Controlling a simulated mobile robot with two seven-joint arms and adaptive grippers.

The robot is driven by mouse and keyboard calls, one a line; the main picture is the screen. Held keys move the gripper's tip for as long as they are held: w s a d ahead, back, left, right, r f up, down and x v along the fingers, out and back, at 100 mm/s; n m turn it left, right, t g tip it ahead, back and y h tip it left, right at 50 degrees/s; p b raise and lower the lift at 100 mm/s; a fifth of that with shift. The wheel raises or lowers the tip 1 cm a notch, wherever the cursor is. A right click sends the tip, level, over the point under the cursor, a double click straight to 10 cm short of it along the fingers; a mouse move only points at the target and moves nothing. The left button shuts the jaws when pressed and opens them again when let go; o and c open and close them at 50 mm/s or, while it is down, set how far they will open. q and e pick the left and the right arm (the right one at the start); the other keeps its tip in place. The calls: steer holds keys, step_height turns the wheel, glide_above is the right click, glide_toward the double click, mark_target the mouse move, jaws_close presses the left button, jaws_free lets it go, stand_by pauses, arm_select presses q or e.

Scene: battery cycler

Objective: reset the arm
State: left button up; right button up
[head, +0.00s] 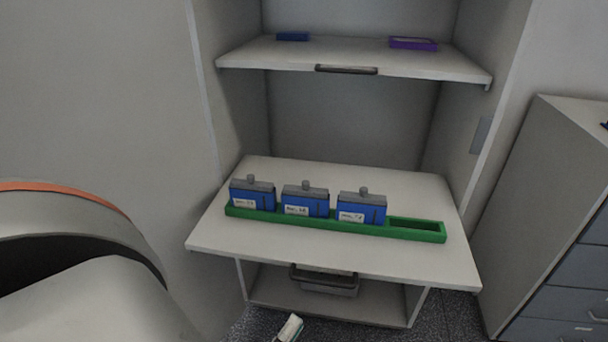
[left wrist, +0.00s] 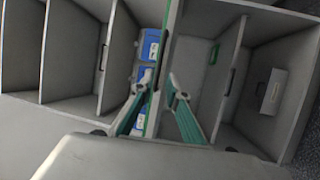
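My left arm (head: 75,265) shows large at the lower left of the head view. A small pale and green piece at the bottom edge of the head view appears to be part of my left gripper (head: 289,328). In the left wrist view my left gripper (left wrist: 161,80) has its two green-lined fingers apart, with nothing held between them. Three blue batteries (head: 305,200) with grey tops stand upright in a green tray (head: 416,235) on the table. The tray's rightmost slot is empty. My right gripper is not in view.
The white table (head: 330,256) stands in a grey cabinet bay. Above it a shelf (head: 280,54) holds a blue item (head: 292,37) and a purple tray (head: 413,44). A grey bin (head: 325,283) sits below the table. A drawer cabinet (head: 545,190) stands at the right.

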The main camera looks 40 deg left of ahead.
arm_select(q)
steer(key=w+d+f+m+g+h+p, duration=0.1)
steer(key=w+d+m+g+h+p, duration=0.1)
steer(key=d+m+h, duration=0.45)
steer(key=w+d+f+m+g+h+p, duration=0.2)
steer(key=d+m, duration=0.1)
steer(key=m, duration=0.6)
steer(key=s+a+f+m+g+y+p, duration=0.1)
steer(key=a+f+m+g, duration=0.1)
steer(key=f+m, duration=0.2)
steer(key=s+a+f+m+g+y+p, duration=0.1)
steer(key=f+m+g, duration=0.2)
steer(key=f, duration=0.3)
steer(key=shift+s+a+m+y+p, duration=0.15)
steer(key=shift+a+m+y+p, duration=0.15)
steer(key=shift+a+m+y, duration=0.05)
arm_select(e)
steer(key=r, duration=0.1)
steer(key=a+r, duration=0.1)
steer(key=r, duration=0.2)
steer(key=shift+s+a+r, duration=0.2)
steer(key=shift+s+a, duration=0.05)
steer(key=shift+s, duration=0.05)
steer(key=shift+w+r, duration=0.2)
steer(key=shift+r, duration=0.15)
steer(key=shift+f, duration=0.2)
